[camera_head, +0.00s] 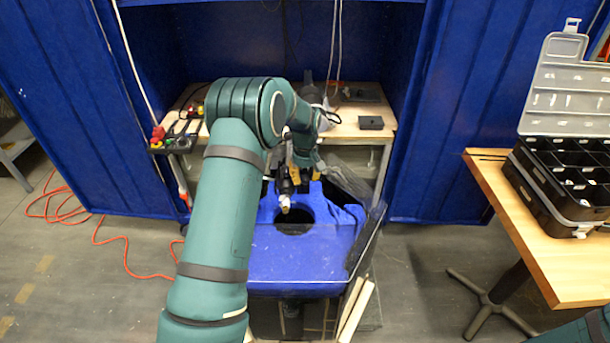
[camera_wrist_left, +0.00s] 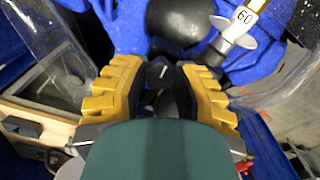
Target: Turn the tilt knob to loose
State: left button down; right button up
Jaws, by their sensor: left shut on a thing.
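A black thruster part with a white tip (camera_head: 285,203) rises over the opening. In the left wrist view, the black tilt knob (camera_wrist_left: 160,72) with a short white mark sits between the yellow fingers. My left gripper (camera_head: 303,170) reaches down at the back of the tank. The left wrist view shows the same gripper (camera_wrist_left: 164,88) shut on the knob, with its fingers on both sides. The knob's lower part is hidden. My right gripper is out of view.
A wooden bench (camera_head: 345,125) with a small black box (camera_head: 371,122) stands behind the tank. Clear panels flank the tank. A table (camera_head: 540,235) with an open organizer case (camera_head: 560,190) stands at right.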

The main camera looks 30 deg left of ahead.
pick_arm(q)
jog(key=n+p, duration=0.3)
jog(key=n, duration=0.2)
jog(key=shift+n, duration=0.4)
jog(key=n+p, duration=0.2)
jog(key=n, duration=0.2)
jog(key=shift+n, duration=0.3)
jog(key=n+p, duration=0.2)
jog(key=n, duration=0.3)
jog(key=n+p, duration=0.2)
jog(key=n, duration=0.4)
jog(key=c, duration=0.6)
grip_release()
jog(key=shift+c, duration=0.2)
